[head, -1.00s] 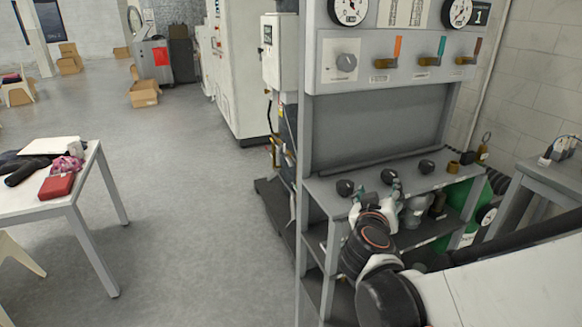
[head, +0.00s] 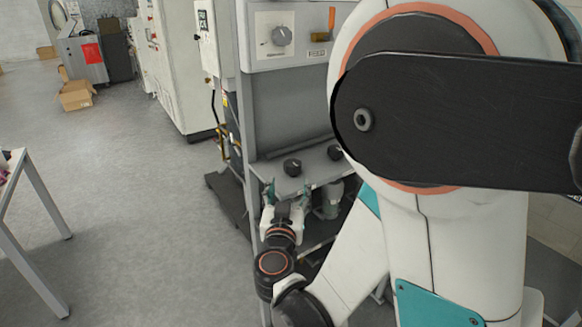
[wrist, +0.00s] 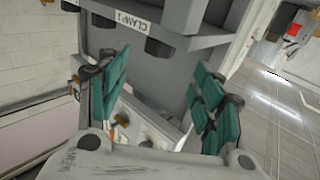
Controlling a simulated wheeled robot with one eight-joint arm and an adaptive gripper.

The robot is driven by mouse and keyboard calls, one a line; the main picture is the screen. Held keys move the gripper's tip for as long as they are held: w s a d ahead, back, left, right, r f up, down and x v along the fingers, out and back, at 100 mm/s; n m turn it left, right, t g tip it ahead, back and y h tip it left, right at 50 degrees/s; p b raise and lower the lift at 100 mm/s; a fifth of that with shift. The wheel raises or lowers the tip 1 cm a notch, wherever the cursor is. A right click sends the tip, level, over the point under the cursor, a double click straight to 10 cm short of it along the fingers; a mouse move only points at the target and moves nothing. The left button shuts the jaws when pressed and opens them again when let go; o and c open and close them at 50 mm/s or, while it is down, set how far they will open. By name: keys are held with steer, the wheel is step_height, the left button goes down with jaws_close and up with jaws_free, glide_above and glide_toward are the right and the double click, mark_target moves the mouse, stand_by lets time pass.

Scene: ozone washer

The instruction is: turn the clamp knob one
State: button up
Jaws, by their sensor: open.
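The leftmost black knob (head: 292,167) stands on the grey bench top near its left end. I take it as clamp knob one. In the wrist view, a black knob (wrist: 157,48) shows beside the upside-down "CLAMP 1" label (wrist: 132,18). My gripper (head: 287,189) is open and empty, just in front of the leftmost knob, its teal fingers pointing toward it. In the wrist view the fingers (wrist: 162,92) are spread wide, with the knob beyond the gap between them. I see no contact.
A second black knob (head: 335,153) stands to the right, close to my upper arm, which hides the bench's right side. An upright panel with a grey dial (head: 280,36) rises behind the bench. A white table (head: 40,195) is at far left. The floor between is clear.

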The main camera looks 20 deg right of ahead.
mark_target(292, 171)
steer(key=b+x, duration=0.2)
steer(key=x, duration=0.9)
steer(key=shift+w+d, duration=0.15)
steer(key=shift+w, duration=0.2)
steer(key=c, duration=1.1)
